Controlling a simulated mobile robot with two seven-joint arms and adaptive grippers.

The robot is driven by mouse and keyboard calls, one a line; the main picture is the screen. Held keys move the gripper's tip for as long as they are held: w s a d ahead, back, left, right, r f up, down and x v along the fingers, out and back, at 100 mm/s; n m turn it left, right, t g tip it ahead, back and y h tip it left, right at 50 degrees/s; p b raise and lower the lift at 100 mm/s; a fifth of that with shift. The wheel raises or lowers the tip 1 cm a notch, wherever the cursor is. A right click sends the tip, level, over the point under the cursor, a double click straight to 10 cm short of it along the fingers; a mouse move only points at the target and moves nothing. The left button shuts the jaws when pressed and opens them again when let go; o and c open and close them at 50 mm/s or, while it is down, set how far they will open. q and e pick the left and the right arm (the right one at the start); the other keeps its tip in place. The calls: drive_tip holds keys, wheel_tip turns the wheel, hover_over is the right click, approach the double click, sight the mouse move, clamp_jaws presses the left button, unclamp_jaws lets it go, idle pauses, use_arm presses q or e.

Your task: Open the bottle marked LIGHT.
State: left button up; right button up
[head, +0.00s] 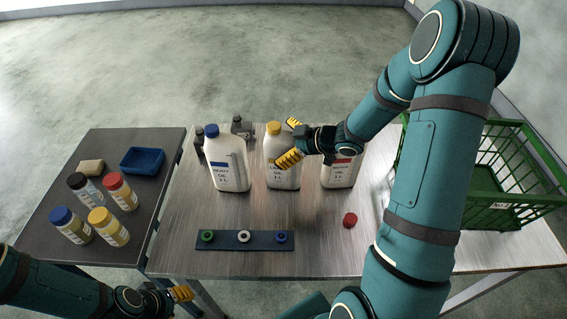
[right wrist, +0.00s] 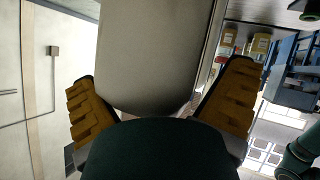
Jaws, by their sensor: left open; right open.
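The middle white bottle (head: 282,177) stands upright on the table with its yellow cap (head: 273,128) on. Its label reads "L… OIL 1 L"; the rest of the first word is partly covered. My right gripper (head: 291,140) is open at the bottle's upper right, beside the cap. In the right wrist view its fingers (right wrist: 160,112) are spread on either side of a large pale shape (right wrist: 155,55), apparently a bottle; contact cannot be told. My left gripper (head: 180,294) is open and empty at the lower left, in front of the tables.
A blue-capped HEAVY bottle (head: 228,165) stands left; a red-labelled bottle (head: 340,175) stands right, its top hidden. A red cap (head: 350,220) lies on the table. A blue strip (head: 262,241) with rings lies in front. A green crate (head: 490,205) stands right; small jars (head: 108,227) stand left.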

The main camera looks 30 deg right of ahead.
drive_tip(key=c, duration=1.3)
drive_tip(key=shift+r, duration=0.1)
wheel_tip(320, 180, up, 10)
drive_tip(key=p, duration=0.3)
drive_tip(key=o, duration=0.7)
drive_tip(key=c, duration=0.7)
